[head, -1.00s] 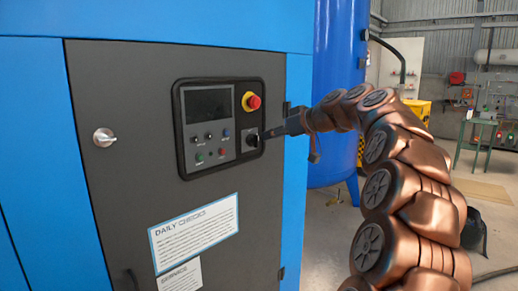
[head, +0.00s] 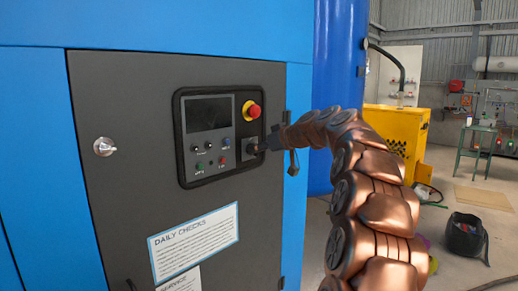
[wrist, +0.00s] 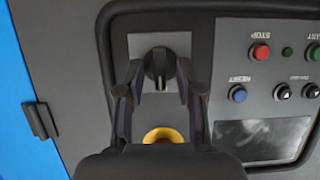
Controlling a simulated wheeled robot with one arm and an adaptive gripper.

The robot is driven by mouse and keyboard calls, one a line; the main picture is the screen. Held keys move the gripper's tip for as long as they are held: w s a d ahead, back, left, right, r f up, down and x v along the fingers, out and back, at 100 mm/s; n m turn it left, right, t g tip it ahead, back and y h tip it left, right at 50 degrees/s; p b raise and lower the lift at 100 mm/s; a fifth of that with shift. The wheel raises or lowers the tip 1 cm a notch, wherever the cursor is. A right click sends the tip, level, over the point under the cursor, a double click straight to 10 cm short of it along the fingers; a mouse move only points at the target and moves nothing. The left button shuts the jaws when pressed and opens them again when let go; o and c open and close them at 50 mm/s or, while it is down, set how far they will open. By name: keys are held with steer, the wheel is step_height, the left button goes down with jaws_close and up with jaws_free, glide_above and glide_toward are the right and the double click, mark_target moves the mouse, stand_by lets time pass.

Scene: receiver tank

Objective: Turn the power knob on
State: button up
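The power knob (wrist: 159,68) is a black rotary knob on a light square plate, with its grip ridge running up and down in the wrist view. In the head view its plate (head: 250,147) sits at the panel's lower right, with the knob largely hidden by my gripper. My gripper (wrist: 158,72) is at the knob, with one finger on each side of it. Narrow gaps show between the fingertips and the knob, so it looks open around it. My gripper also shows side-on in the head view (head: 266,145).
A red emergency stop (head: 253,111) on a yellow base sits just above the knob. The control panel has a dark screen (head: 208,114) and several small buttons. A silver door lock (head: 104,147) is at left. A yellow cabinet (head: 398,140) stands behind my arm.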

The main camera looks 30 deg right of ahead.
jaws_close()
steer(key=shift+y, duration=0.3)
steer(key=m+y+p, duration=0.2)
steer(key=m+p, duration=0.2)
steer(key=m+t+y+p, duration=0.1)
steer(key=m+y+p, duration=0.1)
steer(key=m+p, duration=0.2)
steer(key=d+m+y+p, duration=0.1)
steer(key=m+y+p, duration=0.1)
steer(key=m+p, duration=0.2)
steer(key=shift+f+m+t+y, duration=0.4)
steer(key=shift+m, duration=0.2)
steer(key=shift+d, duration=0.1)
stand_by(0.5)
